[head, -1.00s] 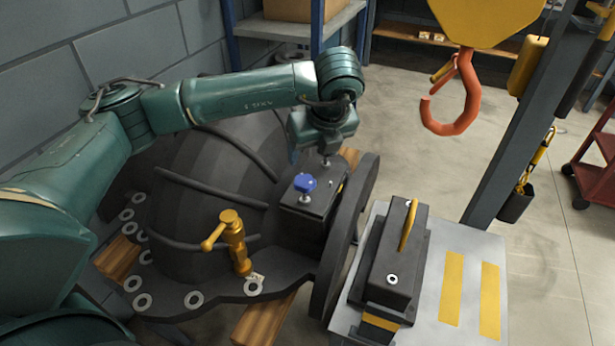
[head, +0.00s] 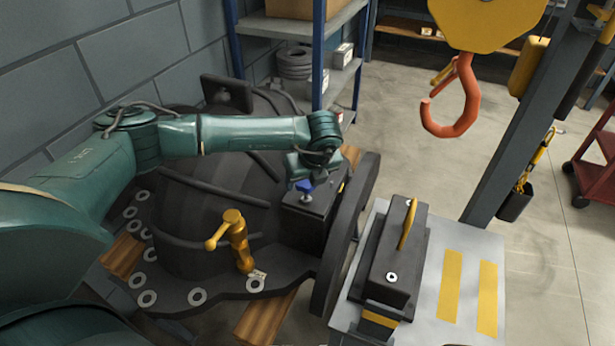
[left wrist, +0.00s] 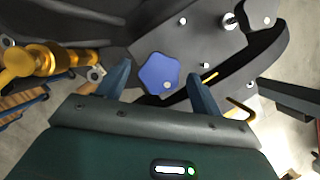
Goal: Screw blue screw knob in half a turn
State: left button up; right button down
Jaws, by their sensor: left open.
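The blue screw knob (head: 304,186) stands on a screw on the dark block (head: 306,209) at the right side of the casing. In the left wrist view the lobed blue knob (left wrist: 159,73) lies just beyond and between the two fingertips. My left gripper (left wrist: 157,82) is open, with one finger on either side of the knob and a gap on both sides. In the head view the left gripper (head: 303,178) is directly above the knob and partly hides it. My right gripper is not seen.
A brass valve (head: 234,240) stands on the casing (head: 215,287) in front. A dark block with a yellow handle (head: 393,258) rests on a grey plate (head: 466,243) to the right. An orange hook (head: 455,105) hangs at upper right.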

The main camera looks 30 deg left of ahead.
pick_arm(q)
jog(key=shift+c, duration=0.3)
jog(key=c, duration=0.9)
